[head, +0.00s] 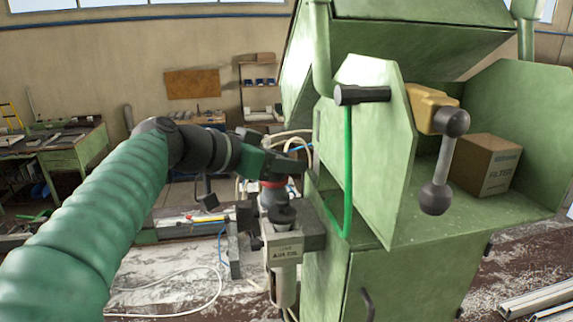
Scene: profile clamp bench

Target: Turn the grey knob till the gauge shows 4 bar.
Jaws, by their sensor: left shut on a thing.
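My left arm in its green sleeve reaches in from the left. My left gripper (275,194) points down at the air unit beside the green machine and is shut on the grey knob (282,214). The knob is dark and sits on top of the unit, partly hidden by the gripper. Below it is a pale block (286,252) with a label that seems to read air and oil, and a bowl hangs under it. I cannot make out a gauge face or its reading. My right gripper is not in view.
The green machine (375,225) stands close to the right of the unit, with a green hose (347,180) and a dumbbell-shaped handle (444,165). A filter carton (485,165) sits on its shelf. Pale hoses run behind the gripper. Metal profiles (540,299) lie at lower right.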

